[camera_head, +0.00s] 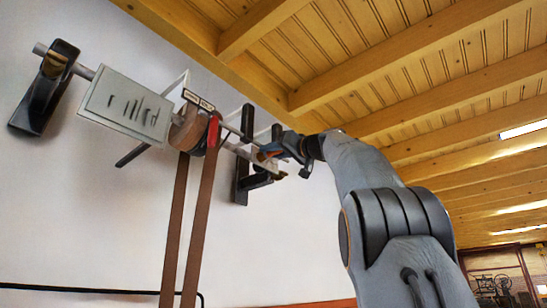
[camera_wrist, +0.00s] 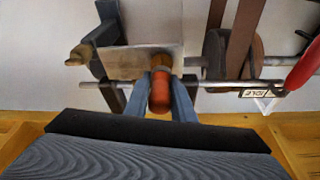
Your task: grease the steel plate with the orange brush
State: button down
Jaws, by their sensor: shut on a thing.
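My gripper (camera_head: 272,149) is raised beside the right end of a shaft on the wall. In the wrist view its two blue-grey fingers (camera_wrist: 160,84) are shut on the orange brush (camera_wrist: 160,103), one on each side of its rounded handle. The brush also shows as a small orange patch in the head view (camera_head: 262,156). A pale metal plate (camera_wrist: 125,63), likely the steel plate, lies just beyond the brush in the wrist view. I cannot tell whether the brush touches it.
A larger slotted grey panel (camera_head: 127,104) sits on the shaft at left, near a black bracket (camera_head: 44,88). Brown belts (camera_head: 202,215) hang from a pulley beside a red lever (camera_wrist: 304,65). An IDLE sign (camera_wrist: 262,93) and a thin rod (camera_wrist: 220,83) are close to the gripper.

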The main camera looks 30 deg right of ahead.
jog(key=shift+s+a+b, duration=0.3)
jog(key=shift+a+b, duration=0.2)
jog(key=shift+a, duration=0.35)
jog(key=shift+s+a+b, duration=0.25)
jog(key=shift+a+b, duration=0.25)
jog(key=shift+a, duration=0.35)
jog(key=w+d+p, duration=0.2)
jog(key=d+p, duration=0.2)
jog(key=d, duration=0.2)
jog(key=w+d+p, duration=0.2)
jog(key=d+p, duration=0.3)
jog(key=d, duration=0.2)
jog(key=shift+w+d+r, duration=0.2)
jog(key=shift+w+r, duration=0.15)
jog(key=shift+r, duration=0.1)
jog(key=shift+a, duration=0.1)
jog(key=shift+s+a+f+b, duration=0.1)
jog(key=shift+s+a+b, duration=0.2)
jog(key=shift+a+b, duration=0.55)
jog(key=shift+s+a+b, duration=0.7)
jog(key=shift+a+b, duration=0.65)
jog(key=shift+a, duration=0.55)
jog(key=shift+s+a+b, duration=0.7)
jog(key=shift+a+b, duration=0.6)
jog(key=shift+a, duration=0.65)
jog(key=shift+s+a+b, duration=0.7)
jog(key=shift+a+b, duration=0.65)
jog(key=shift+a, duration=0.55)
